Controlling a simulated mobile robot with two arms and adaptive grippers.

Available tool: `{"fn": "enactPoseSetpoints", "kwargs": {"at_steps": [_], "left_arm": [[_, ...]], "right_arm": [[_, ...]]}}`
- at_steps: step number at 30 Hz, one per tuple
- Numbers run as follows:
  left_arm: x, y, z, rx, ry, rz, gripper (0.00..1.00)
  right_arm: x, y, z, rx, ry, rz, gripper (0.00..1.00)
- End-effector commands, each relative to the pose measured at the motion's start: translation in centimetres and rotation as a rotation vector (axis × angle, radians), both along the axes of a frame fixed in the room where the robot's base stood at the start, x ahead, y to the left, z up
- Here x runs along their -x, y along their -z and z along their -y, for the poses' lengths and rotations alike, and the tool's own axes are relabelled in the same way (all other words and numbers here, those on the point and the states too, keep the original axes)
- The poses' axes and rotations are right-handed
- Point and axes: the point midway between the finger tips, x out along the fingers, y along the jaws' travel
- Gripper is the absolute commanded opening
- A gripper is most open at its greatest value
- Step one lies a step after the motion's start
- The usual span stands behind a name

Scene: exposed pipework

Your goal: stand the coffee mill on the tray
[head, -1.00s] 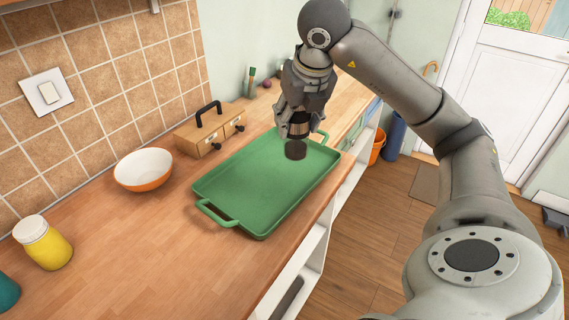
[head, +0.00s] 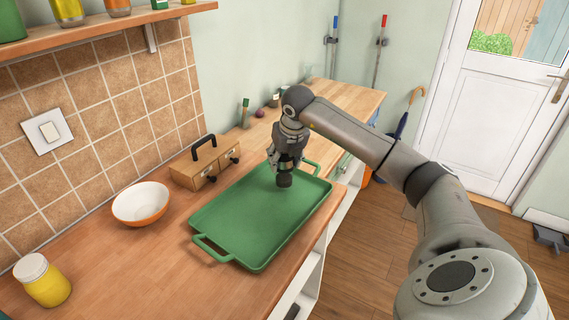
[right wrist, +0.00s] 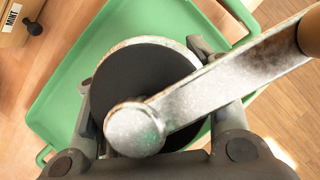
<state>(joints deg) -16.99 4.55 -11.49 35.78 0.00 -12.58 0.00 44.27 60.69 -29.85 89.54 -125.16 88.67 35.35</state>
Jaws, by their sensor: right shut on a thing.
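My right gripper (head: 286,160) is shut on the coffee mill, over the far part of the green tray (head: 238,222). The dark lower body of the coffee mill (head: 284,180) shows below the fingers, upright, its base at or very close to the tray's surface; I cannot tell if it touches. In the right wrist view the mill's round black top (right wrist: 130,75) sits between the fingers, with a metal crank reaching right to a wooden knob. The tray (right wrist: 62,98) shows beneath it. My left gripper is not in view.
A wooden drawer box (head: 200,168) with a black handle stands left of the tray. A white and orange bowl (head: 141,203) and a yellow jar (head: 43,280) are nearer along the wall. A shelf (head: 110,32) hangs above. The tray is otherwise empty.

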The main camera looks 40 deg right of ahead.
Motion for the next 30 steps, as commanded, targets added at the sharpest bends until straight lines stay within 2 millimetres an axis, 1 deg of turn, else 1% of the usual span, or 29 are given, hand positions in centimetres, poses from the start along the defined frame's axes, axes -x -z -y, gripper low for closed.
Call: {"fn": "enactPoseSetpoints", "kwargs": {"at_steps": [1, 4, 6, 14, 17, 18, 21, 23, 30], "left_arm": [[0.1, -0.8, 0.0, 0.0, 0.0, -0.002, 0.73], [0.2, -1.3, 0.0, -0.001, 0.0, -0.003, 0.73], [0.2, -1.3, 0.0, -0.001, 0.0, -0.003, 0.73], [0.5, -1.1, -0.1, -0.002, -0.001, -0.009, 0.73], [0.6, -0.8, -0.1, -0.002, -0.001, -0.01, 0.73], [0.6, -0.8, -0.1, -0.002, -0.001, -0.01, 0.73], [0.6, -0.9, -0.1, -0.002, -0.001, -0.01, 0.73], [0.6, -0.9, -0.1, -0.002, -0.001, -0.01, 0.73], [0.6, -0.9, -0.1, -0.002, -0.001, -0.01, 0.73]], "right_arm": [[0.2, 0.5, -0.1, -0.001, -0.003, -0.005, 0.14], [0.1, 1.7, -0.1, -0.001, -0.002, -0.004, 0.14], [0.1, 2.2, -0.1, -0.001, -0.001, -0.001, 0.14], [0.1, 2.4, -0.1, -0.001, -0.002, 0.001, 0.14], [0.1, 2.7, -0.1, 0.0, -0.001, 0.0, 0.14], [0.1, 2.8, -0.1, -0.001, -0.001, -0.002, 0.51], [0.1, 2.7, -0.1, -0.001, -0.001, -0.002, 0.64], [0.1, 2.7, -0.1, -0.001, -0.001, -0.002, 0.71], [0.1, 2.7, -0.1, -0.001, -0.001, -0.002, 0.71]]}}
